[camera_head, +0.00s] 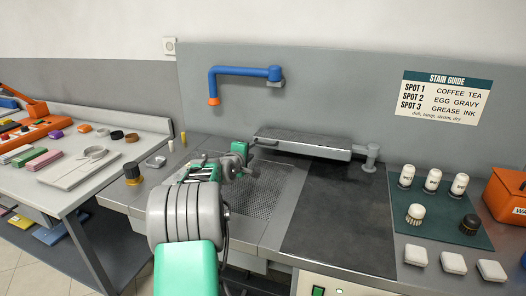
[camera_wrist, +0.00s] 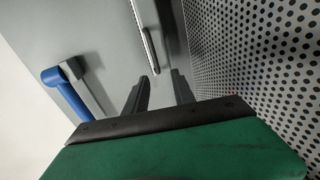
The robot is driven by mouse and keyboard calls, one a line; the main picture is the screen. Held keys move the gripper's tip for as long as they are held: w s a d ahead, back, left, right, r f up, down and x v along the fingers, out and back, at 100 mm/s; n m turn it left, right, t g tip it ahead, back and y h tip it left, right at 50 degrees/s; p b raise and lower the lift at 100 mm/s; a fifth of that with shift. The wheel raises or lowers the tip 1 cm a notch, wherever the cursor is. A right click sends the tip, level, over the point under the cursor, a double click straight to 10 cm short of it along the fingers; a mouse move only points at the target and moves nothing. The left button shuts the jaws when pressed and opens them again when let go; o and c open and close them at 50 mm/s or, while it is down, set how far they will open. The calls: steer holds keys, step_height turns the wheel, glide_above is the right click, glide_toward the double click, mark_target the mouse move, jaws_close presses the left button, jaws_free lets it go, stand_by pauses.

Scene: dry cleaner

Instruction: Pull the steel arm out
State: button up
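The steel arm (camera_head: 305,144) is a long flat grey board in the head view. It lies along the back of the worktop, against the grey back panel, with a round post (camera_head: 370,155) at its right end. A small dark handle (camera_head: 266,143) shows at its left end. In the wrist view a slim grey handle (camera_wrist: 151,48) is ahead of the fingertips, apart from them. My gripper (camera_wrist: 162,80) is open and empty, its two dark fingers apart. In the head view its green hand is just left of the steel arm's left end; the fingertips are hard to make out there.
A perforated plate (camera_head: 262,200) and a dark pad (camera_head: 335,232) lie in front of the steel arm. A blue swing arm (camera_head: 240,71) with an orange tip hangs on the panel above. Bottles (camera_head: 432,180) and brushes stand on a green mat at right.

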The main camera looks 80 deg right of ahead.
mark_target(264, 144)
steer(key=shift+g, duration=0.3)
steer(key=x, duration=0.3)
steer(key=s+x, duration=0.1)
steer(key=x, duration=0.2)
steer(key=s+p+x, duration=0.1)
steer(key=x, duration=0.2)
steer(key=shift+r, duration=0.3)
jaws_close()
stand_by(0.7)
